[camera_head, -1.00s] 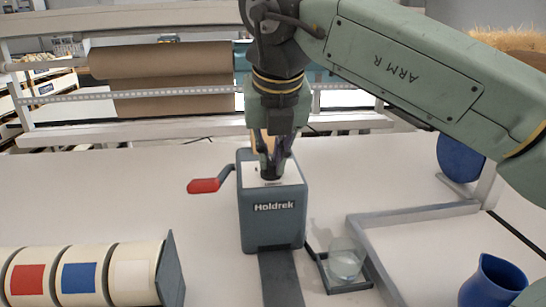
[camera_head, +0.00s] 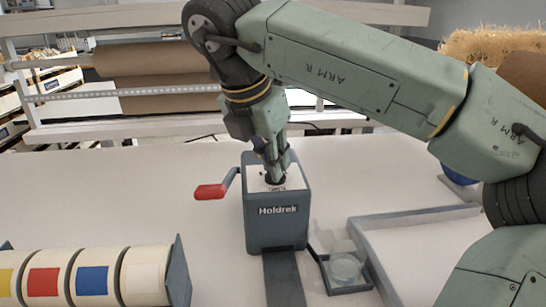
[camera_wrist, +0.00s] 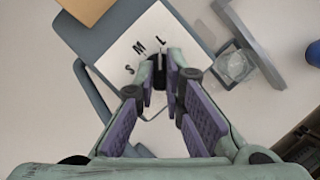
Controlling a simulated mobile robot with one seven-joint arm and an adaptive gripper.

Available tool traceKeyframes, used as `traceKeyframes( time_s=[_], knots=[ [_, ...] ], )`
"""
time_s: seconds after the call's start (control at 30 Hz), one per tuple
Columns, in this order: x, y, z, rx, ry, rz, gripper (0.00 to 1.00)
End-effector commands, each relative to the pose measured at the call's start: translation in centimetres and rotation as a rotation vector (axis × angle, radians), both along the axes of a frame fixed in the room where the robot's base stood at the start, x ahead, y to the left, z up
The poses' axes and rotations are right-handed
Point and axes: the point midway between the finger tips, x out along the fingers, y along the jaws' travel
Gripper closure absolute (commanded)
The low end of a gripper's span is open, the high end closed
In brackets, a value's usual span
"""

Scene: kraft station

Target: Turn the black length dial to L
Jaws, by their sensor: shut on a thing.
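The grey Holdrek machine (camera_head: 277,226) stands on the table with a white top plate (camera_wrist: 145,50). The plate carries the letters S, M and L in an arc. The black length dial (camera_wrist: 158,75) sits below these letters in the wrist view, and a pale line on it points up, roughly toward L. My gripper (camera_wrist: 159,84) has its purple-padded fingers closed on the dial, one on each side. In the head view my gripper (camera_head: 275,177) leans down onto the machine's top, and it mostly hides the dial.
A red-handled crank (camera_head: 212,191) sticks out at the machine's left. A glass (camera_head: 345,267) stands in a small tray at its right, beside a grey frame (camera_head: 415,217). Tape rolls (camera_head: 92,279) stand at the front left. The table left of the crank is clear.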

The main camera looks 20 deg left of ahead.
Motion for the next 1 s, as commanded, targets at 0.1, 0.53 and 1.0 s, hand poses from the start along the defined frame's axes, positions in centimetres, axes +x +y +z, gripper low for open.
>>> traceKeyframes(
  time_s=[0.1, 0.53, 1.0],
  knots=[
    [0.00, 0.05, -0.12, 0.000, 0.003, -0.026, 1.00],
    [0.02, -0.02, -0.17, 0.000, 0.003, -0.048, 1.00],
    [0.03, -0.01, -0.12, 0.000, 0.002, -0.047, 0.70]
  ],
)
